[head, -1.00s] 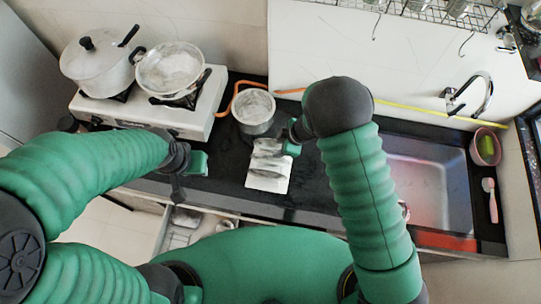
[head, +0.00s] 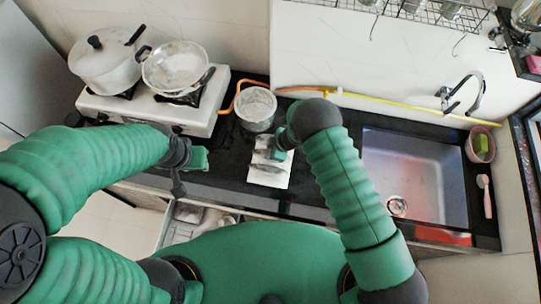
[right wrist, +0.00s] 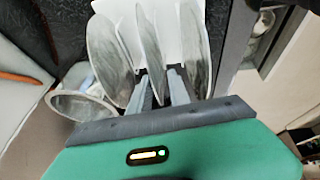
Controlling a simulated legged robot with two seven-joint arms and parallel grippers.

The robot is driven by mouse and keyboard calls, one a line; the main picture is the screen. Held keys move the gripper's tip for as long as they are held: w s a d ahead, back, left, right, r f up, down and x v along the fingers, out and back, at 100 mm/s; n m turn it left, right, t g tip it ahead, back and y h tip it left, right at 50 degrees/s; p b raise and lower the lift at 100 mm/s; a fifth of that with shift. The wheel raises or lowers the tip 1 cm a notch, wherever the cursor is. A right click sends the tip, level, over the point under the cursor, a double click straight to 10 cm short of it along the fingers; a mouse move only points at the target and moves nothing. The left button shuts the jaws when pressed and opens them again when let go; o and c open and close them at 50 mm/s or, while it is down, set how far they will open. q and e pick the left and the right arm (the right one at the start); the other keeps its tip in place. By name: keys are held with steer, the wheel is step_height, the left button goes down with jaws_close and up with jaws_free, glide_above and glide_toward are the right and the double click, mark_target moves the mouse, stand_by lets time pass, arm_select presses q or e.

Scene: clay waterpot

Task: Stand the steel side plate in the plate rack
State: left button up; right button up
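The white plate rack (head: 265,177) stands on the dark counter in front of the pot, partly under my right gripper. Several thin grey plates stand on edge in it; the right wrist view shows a left plate (right wrist: 108,62), a middle plate (right wrist: 150,40) and a right plate (right wrist: 193,45). I cannot tell which is the steel side plate. My right gripper (head: 277,147) is at the rack, its two fingers (right wrist: 160,76) close together on either side of the middle plate's lower edge. Whether they press on it is unclear. My left gripper (head: 197,158) is away from the rack, its fingers unclear.
A grey pot (head: 255,108) stands behind the rack. A white stove (head: 150,112) with a lidded pot (head: 105,65) and a pan (head: 175,66) is at the left. The sink (head: 425,170) is at the right, with a pink bowl (head: 480,145) beyond it.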

steer(key=shift+s, duration=0.1)
jaws_close()
steer(key=shift+d+f, duration=0.1)
steer(key=shift+d+f, duration=0.1)
steer(key=shift+d, duration=0.05)
stand_by(0.8)
